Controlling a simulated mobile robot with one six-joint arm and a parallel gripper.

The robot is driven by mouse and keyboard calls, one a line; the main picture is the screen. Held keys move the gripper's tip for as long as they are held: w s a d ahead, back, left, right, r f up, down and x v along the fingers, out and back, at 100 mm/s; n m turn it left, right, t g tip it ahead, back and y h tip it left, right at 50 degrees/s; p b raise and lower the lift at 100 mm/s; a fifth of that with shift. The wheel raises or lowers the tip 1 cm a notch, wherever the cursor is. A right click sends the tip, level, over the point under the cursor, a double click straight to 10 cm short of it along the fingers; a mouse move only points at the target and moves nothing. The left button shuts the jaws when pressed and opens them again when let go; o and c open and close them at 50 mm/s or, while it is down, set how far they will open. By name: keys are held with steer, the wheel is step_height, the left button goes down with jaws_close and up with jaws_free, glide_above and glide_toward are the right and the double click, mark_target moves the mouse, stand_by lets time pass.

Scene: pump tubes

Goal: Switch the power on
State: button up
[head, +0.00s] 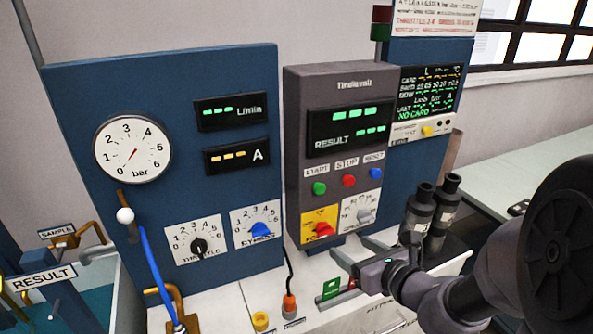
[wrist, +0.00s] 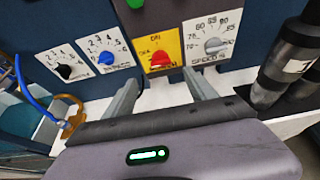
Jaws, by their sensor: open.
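The power switch is a red knob (head: 323,229) on a yellow plate (head: 310,218) at the lower left of the grey control box (head: 293,140). In the wrist view the red knob (wrist: 159,60) sits on its yellow plate (wrist: 150,43), with the word ON above it. My gripper (head: 350,252) is open and empty, below and in front of the box's lower edge. In the wrist view its two fingers (wrist: 165,88) point toward the panel, with the red knob beyond and between their tips. The fingers are apart from the knob.
A grey speed dial (head: 364,214) is just right of the red knob. Blue (head: 261,230) and black (head: 198,246) dials are to the left. Green (head: 319,188), red (head: 349,181) and blue-grey (head: 377,180) buttons sit above. Dark cylinders (head: 419,212) stand close to my gripper's right.

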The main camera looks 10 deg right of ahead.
mark_target(328, 233)
steer(key=x, duration=1.1)
steer(key=shift+w+f, duration=0.3)
steer(key=shift+f, duration=0.05)
steer(key=shift+w+a+f, duration=0.15)
steer(key=shift+w+a, duration=0.05)
steer(key=shift+w, duration=0.3)
steer(key=shift+c, duration=0.4)
steer(key=c, duration=1.3)
